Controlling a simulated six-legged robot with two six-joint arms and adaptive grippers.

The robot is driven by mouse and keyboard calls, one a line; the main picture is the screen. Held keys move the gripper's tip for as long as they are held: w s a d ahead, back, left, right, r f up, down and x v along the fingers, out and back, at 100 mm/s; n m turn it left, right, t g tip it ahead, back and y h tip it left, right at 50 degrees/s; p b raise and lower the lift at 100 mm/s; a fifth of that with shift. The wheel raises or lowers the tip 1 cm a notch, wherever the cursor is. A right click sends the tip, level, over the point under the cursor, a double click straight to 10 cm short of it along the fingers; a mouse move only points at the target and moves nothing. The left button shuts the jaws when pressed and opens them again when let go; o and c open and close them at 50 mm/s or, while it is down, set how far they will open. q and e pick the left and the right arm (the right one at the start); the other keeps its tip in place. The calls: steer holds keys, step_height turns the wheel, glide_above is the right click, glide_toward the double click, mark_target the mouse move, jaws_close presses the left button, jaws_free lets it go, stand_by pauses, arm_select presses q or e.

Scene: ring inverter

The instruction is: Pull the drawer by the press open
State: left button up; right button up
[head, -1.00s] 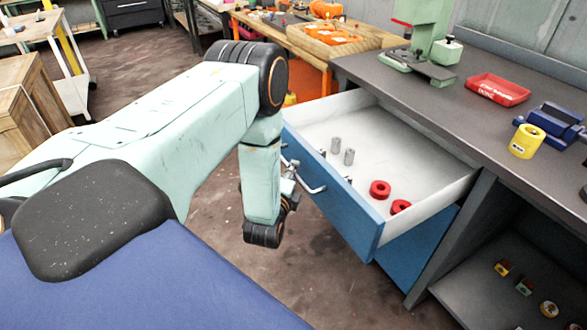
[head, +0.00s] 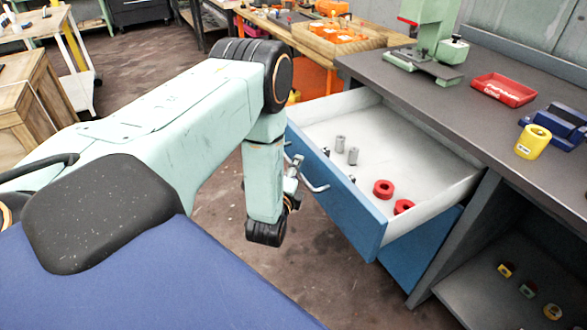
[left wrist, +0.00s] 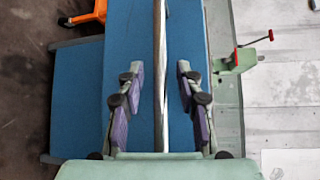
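The blue-fronted drawer (head: 345,205) under the workbench stands well pulled out, its white inside showing. Its silver bar handle (head: 313,186) is on the blue front. My left gripper (head: 291,190) is close by the handle, partly hidden behind my own arm. In the left wrist view the fingers of my left gripper (left wrist: 158,92) are apart, with the handle bar (left wrist: 160,60) running between them and a gap on each side. The green press (head: 436,45) stands on the bench above the drawer. My right gripper is not in view.
Grey cylinders (head: 353,156) and red rings (head: 383,189) lie in the drawer. The dark bench top (head: 450,105) holds a red tray (head: 503,90), a yellow cylinder (head: 530,142) and a blue vise-like block (head: 560,122). The floor before the drawer is clear.

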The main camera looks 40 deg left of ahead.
arm_select(q)
steer(key=v, duration=1.2)
steer(key=s+d+f+n+g+h, duration=0.45)
steer(key=s+f+n+g, duration=0.25)
steer(key=s+f+n, duration=0.4)
steer(key=s+d+n+g+h, duration=0.1)
steer(key=s+d+n+g, duration=0.1)
steer(key=s+d+g, duration=0.2)
steer(key=s+d+n+g+h, duration=0.1)
steer(key=s+d+g, duration=0.3)
steer(key=s, duration=0.4)
steer(key=shift+s+d+f+n, duration=0.15)
steer(key=shift+s+f+n, duration=0.2)
steer(key=shift+n, duration=0.35)
